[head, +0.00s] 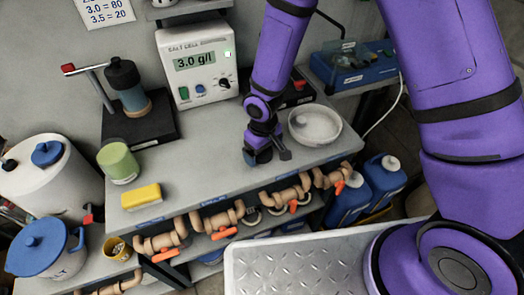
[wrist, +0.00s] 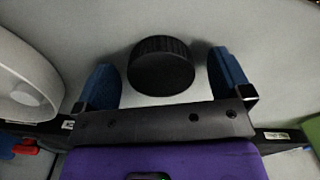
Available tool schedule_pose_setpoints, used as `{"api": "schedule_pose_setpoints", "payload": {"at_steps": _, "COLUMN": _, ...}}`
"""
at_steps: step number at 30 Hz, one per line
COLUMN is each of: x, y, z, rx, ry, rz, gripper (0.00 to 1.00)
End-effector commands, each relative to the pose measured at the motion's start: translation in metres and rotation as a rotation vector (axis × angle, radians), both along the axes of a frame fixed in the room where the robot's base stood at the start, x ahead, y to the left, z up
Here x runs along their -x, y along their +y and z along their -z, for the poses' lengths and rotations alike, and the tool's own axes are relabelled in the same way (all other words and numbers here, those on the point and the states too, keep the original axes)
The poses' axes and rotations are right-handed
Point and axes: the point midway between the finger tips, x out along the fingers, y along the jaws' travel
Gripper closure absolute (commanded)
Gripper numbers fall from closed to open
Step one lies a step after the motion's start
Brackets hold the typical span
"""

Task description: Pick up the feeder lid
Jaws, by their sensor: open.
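A black round cap with a ribbed rim, which I take to be the feeder lid (wrist: 161,66), lies on the grey bench in the wrist view. My gripper (wrist: 166,82) is open, with one blue finger pad left of the cap and one right of it. Clear gaps show between the cap and both pads. In the head view my gripper (head: 268,154) is low over the bench near its front edge. I cannot pick out the cap there; the gripper seems to hide it.
A white round dish (head: 316,124) stands close to the right of my gripper. The salt cell unit (head: 196,62) is behind. A yellow sponge (head: 141,196) and a green cup (head: 118,162) are left. Valved pipes (head: 218,219) run below the bench edge.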

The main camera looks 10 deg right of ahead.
Motion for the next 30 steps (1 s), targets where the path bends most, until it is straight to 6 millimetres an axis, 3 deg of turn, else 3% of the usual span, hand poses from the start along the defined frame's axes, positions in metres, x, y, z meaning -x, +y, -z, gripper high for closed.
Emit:
{"api": "schedule_pose_setpoints", "payload": {"at_steps": 7, "x": 0.0, "y": 0.0, "z": 0.001, "rx": -0.001, "ry": -0.001, "rz": 0.0, "gripper": 0.06}}
{"api": "schedule_pose_setpoints", "payload": {"at_steps": 14, "x": 0.0, "y": 0.0, "z": 0.001, "rx": -0.001, "ry": -0.001, "rz": 0.0, "gripper": 0.56}}
{"api": "schedule_pose_setpoints", "payload": {"at_steps": 30, "x": -0.002, "y": 0.002, "z": -0.01, "rx": 0.0, "ry": -0.002, "rz": 0.0, "gripper": 0.57}}
